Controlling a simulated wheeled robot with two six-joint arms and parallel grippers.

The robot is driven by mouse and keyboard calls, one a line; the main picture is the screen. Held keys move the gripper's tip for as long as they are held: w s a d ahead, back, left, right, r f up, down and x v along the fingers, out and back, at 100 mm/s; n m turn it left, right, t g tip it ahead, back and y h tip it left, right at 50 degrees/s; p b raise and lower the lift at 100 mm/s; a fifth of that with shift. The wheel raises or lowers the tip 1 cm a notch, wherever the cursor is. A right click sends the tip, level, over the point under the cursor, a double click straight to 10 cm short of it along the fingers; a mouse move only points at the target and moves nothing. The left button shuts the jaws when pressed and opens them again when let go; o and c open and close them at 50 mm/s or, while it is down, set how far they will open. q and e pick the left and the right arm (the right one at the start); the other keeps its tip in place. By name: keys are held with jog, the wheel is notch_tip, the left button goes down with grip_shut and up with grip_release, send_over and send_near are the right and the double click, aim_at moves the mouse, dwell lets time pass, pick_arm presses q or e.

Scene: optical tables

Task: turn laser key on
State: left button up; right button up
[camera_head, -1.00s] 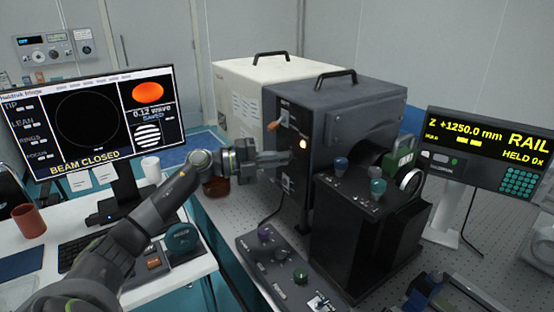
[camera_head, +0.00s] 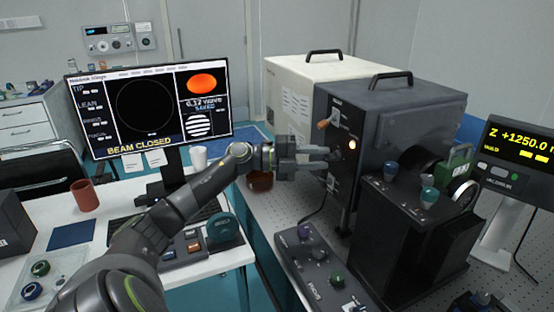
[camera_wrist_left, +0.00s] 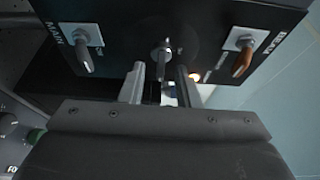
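The dark laser box (camera_head: 385,110) stands on the optical table, its control panel facing my left arm. In the left wrist view a silver key-like knob (camera_wrist_left: 162,50) sits mid-panel, between a silver lever (camera_wrist_left: 84,55) marked MAIN and an orange-brown lever (camera_wrist_left: 242,62). The orange lever also shows in the head view (camera_head: 323,124), above my gripper. My left gripper (camera_head: 330,158) is level with the panel, fingers apart. In the wrist view its fingertips (camera_wrist_left: 160,74) lie either side of the knob's line; contact cannot be told. My right gripper is out of view.
A small lamp (camera_head: 352,144) on the panel is lit. A cream box (camera_head: 300,85) stands behind. A black stand with knobs (camera_head: 420,230) is at the right, and a knob console (camera_head: 318,262) lies in front. The monitor (camera_head: 150,110) reads BEAM CLOSED.

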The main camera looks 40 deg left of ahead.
pick_arm(q)
jog(key=b+v, duration=0.2)
jog(key=v, duration=1.3)
jog(key=shift+s+a, duration=0.2)
jog(key=shift+s, duration=0.05)
